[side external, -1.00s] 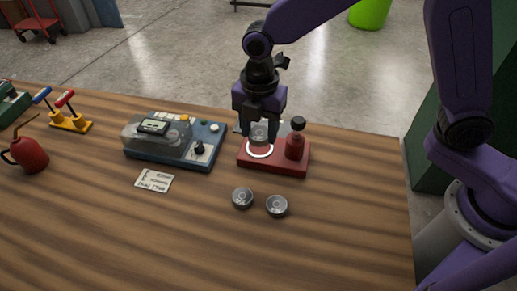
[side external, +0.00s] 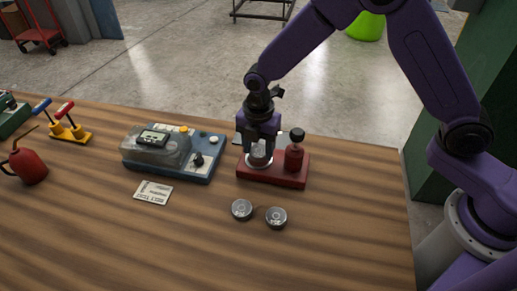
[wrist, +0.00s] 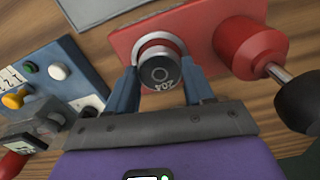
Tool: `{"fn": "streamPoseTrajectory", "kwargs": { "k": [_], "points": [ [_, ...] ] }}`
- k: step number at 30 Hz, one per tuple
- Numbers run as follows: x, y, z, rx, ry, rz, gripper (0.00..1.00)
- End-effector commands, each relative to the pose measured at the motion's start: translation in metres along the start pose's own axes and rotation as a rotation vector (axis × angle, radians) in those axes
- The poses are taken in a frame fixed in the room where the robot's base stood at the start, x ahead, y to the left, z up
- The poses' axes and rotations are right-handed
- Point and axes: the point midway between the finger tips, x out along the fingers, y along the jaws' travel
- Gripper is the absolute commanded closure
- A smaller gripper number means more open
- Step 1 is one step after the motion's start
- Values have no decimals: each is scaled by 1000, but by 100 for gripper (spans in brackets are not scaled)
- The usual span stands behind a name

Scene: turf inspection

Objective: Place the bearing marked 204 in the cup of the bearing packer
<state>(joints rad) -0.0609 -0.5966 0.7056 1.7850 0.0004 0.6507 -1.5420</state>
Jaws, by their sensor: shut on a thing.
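The bearing marked 204 (wrist: 161,70) is a round metal piece with a dark centre, its mark readable in the wrist view. My gripper (side external: 260,150) is shut on it, one finger on each side. The bearing packer (side external: 273,178) is a red base with a red bottle-like part and dark knob (side external: 294,152) at its right. It also shows in the wrist view (wrist: 128,40). The bearing is at the packer's pale-rimmed cup (wrist: 160,40), inside or just over its rim; I cannot tell whether it touches the bottom.
Two other bearings lie on the table in front, one left (side external: 242,209) and one right (side external: 276,217). A blue tester (side external: 180,160) stands left of the packer, with a white card (side external: 153,192) before it. A red oil can (side external: 29,165) is far left.

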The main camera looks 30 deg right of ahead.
Motion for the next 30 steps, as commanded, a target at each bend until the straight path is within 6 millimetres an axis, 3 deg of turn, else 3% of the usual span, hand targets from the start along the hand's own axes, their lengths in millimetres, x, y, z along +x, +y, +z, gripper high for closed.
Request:
{"fn": "streamPoseTrajectory", "kwargs": {
  "k": [3, 14, 15, 17, 26, 30],
  "points": [
    [12, 0, 0, 0, 0, 0, 85],
    [15, 0, 0, 0, 0, 0, 85],
    [15, 0, 0, 0, 0, 0, 38],
    [15, 0, 0, 0, 0, 0, 22],
    [14, 0, 0, -1, 0, 1, 22],
    [4, 1, 0, -1, 0, 3, 22]
  ]
}}
